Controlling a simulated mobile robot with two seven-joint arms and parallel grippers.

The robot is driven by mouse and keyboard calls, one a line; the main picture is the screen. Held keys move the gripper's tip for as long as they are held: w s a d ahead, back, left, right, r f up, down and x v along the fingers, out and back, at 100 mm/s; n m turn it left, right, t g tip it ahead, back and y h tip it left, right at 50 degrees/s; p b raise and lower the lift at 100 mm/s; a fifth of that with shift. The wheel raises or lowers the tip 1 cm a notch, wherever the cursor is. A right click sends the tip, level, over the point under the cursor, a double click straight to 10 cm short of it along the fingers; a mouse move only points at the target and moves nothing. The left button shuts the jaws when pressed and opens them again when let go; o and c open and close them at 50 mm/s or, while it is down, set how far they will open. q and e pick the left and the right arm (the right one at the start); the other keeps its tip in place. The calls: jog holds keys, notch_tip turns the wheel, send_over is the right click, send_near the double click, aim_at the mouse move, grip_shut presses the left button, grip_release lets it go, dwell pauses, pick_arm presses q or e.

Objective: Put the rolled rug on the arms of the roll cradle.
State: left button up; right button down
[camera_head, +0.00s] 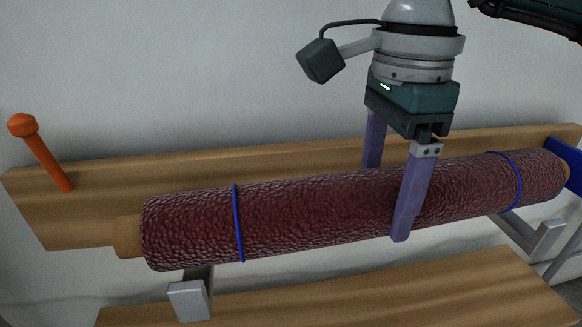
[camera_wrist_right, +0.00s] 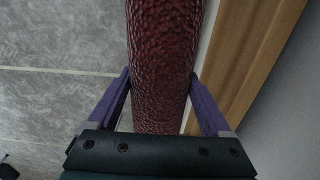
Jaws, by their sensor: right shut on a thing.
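The rolled rug (camera_head: 310,213) is dark red and textured, with two blue ties and a tan core showing at its left end. It lies nearly level across the head view, its right end slightly higher in the picture. My right gripper (camera_head: 387,204) has its purple fingers on either side of the rug, right of its middle, and is shut on it. The wrist view shows the rug (camera_wrist_right: 163,55) between both fingers (camera_wrist_right: 160,82). The roll cradle's grey arms (camera_head: 190,300) show below the rug's left part and near its right end (camera_head: 545,238). I cannot tell whether the rug touches them. My left gripper is out of view.
A wooden board (camera_head: 100,175) runs along the grey wall behind the rug. An orange peg (camera_head: 42,155) sticks out at its left. Another wooden surface (camera_head: 350,295) lies below. A blue part (camera_head: 565,155) is at the rug's right end.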

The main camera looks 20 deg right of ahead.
aim_at(389, 175)
notch_tip(389, 175, down, 2)
jog(key=shift+f, duration=0.1)
grip_release()
notch_tip(389, 175, up, 11)
jog(key=p, duration=0.5)
jog(key=shift+r, duration=0.6)
